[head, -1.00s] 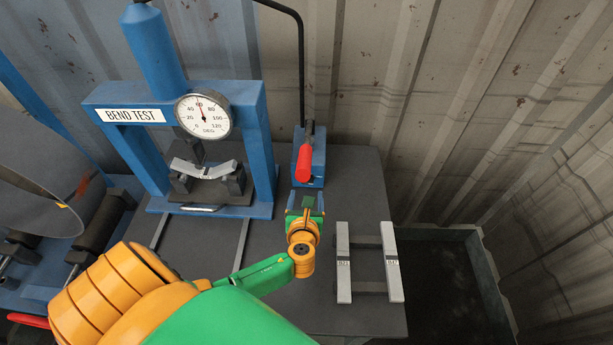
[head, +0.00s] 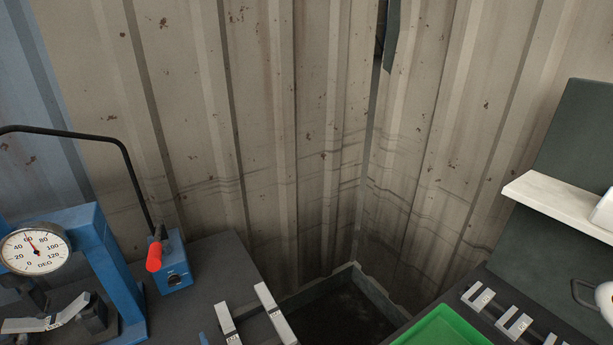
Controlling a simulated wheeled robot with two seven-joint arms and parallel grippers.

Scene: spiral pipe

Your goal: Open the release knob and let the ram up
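The blue pump block (head: 172,270) stands on the dark bench at the left, with a red-gripped lever (head: 154,257) on top. A small dark round spot shows on its front face; I cannot tell whether it is the release knob. At the left edge is the blue press frame (head: 108,268) with its dial gauge (head: 35,250), the needle pointing near 60. A bent metal bar (head: 45,322) lies under it; the ram is mostly out of view. A small blue sliver (head: 203,339) at the bottom edge may be my left fingertip. My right gripper is not in view.
Two pale bars (head: 266,306) lie on the bench right of the pump. A dark open bin (head: 345,284) stands in the corner. A green tray (head: 440,328), more metal pieces (head: 478,297) and a white shelf (head: 560,207) are at the right. A black hose (head: 75,131) arches over the press.

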